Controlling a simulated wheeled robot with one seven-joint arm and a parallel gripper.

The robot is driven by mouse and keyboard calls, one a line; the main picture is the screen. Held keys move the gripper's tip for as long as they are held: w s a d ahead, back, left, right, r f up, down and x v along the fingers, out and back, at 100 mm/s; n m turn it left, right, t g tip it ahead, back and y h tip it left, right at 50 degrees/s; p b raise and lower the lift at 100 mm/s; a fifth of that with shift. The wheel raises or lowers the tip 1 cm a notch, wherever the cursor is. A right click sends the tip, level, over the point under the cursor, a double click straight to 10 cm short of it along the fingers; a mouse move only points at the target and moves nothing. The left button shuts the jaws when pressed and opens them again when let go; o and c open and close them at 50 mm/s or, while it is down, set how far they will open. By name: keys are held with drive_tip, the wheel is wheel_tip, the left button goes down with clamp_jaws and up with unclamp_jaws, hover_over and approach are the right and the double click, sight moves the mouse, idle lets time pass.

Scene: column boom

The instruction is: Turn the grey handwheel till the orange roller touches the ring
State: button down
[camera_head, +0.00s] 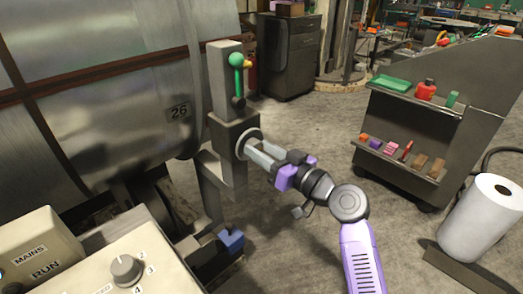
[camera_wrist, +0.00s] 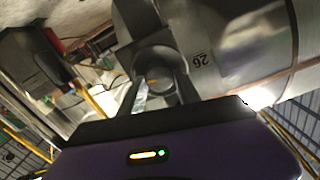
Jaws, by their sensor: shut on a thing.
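The grey handwheel (camera_head: 248,143) sits on the side of a dark grey box on an upright post, beside the large metal drum. My gripper (camera_head: 256,154) reaches it from the right, its two pale fingers shut on the wheel. In the wrist view the handwheel (camera_wrist: 155,66) lies straight ahead between the fingers of my gripper (camera_wrist: 158,90), partly hidden by them. A small orange patch shows near its middle; I cannot tell what it is. I cannot make out the orange roller or its contact with the ring in either view.
A green-knobbed lever (camera_head: 237,75) stands on the post above the wheel. The drum (camera_head: 100,100) marked 26 fills the left. A control panel (camera_head: 120,270) is at lower left. A shelf cart (camera_head: 430,125) and white roll (camera_head: 482,220) stand right. Floor between is clear.

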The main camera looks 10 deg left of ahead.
drive_tip(key=m, duration=0.4)
drive_tip(key=shift+p, duration=0.3)
drive_tip(key=m+p, duration=0.1)
drive_tip(key=m, duration=0.3)
drive_tip(key=shift+w+d, duration=0.1)
drive_tip(key=shift+w, duration=0.05)
drive_tip(key=m+p, duration=0.2)
drive_tip(key=m, duration=0.2)
drive_tip(key=shift+d+f+m+p, duration=0.15)
drive_tip(key=shift+m+p, duration=0.5)
drive_tip(key=shift+m, duration=0.65)
drive_tip(key=shift+f, duration=0.1)
drive_tip(key=c, duration=0.9)
unclamp_jaws()
drive_tip(key=shift+o, duration=0.2)
drive_tip(key=v, duration=0.7)
drive_tip(key=shift+s+d, duration=0.25)
